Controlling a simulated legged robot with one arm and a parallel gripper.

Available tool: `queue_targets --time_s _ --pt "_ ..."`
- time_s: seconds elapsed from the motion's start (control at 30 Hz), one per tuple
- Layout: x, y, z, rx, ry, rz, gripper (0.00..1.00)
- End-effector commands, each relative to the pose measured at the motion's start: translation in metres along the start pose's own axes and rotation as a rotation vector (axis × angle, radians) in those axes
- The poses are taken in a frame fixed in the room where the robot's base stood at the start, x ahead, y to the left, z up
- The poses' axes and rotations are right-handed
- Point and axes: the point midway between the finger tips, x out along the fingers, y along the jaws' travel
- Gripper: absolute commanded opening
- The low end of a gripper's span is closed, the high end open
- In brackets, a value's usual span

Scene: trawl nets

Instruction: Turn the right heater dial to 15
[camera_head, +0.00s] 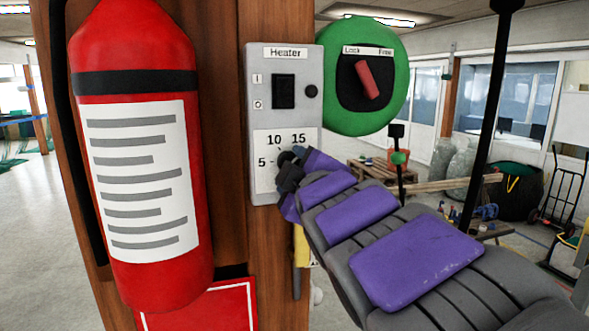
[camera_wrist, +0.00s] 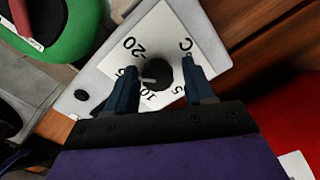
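The grey heater box (camera_head: 295,112), labelled "Heater", is on a wooden post. Its white scale plate (camera_head: 262,150) shows 5, 10 and 15; the dial is mostly hidden behind my gripper (camera_head: 290,170) in the head view. In the wrist view the black round dial (camera_wrist: 158,73) sits between the two fingers of my gripper (camera_wrist: 160,68). The fingers are apart, with a small gap seeming to show on each side of the dial. The dial's light pointer points left and slightly down, on the 10-to-15 side; the left finger partly covers those numbers, so its exact setting is unclear.
A black switch (camera_head: 283,91) and a small black knob (camera_head: 311,91) are above the scale. A red fire extinguisher (camera_head: 140,150) hangs close on the left. A green round Lock/Free control (camera_head: 330,111) with a red handle is behind the box on the right.

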Motion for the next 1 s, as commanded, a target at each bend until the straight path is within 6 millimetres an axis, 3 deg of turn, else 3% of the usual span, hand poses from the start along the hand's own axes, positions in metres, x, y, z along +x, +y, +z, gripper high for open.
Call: queue_targets --time_s 0.1,0.47,1.0 --pt "0.000 0.001 -0.001 0.000 0.003 0.003 0.64" --pt "-0.007 0.003 -0.002 0.000 0.006 0.007 0.64" --pt "-0.091 0.001 -0.002 0.000 0.007 0.007 0.64"
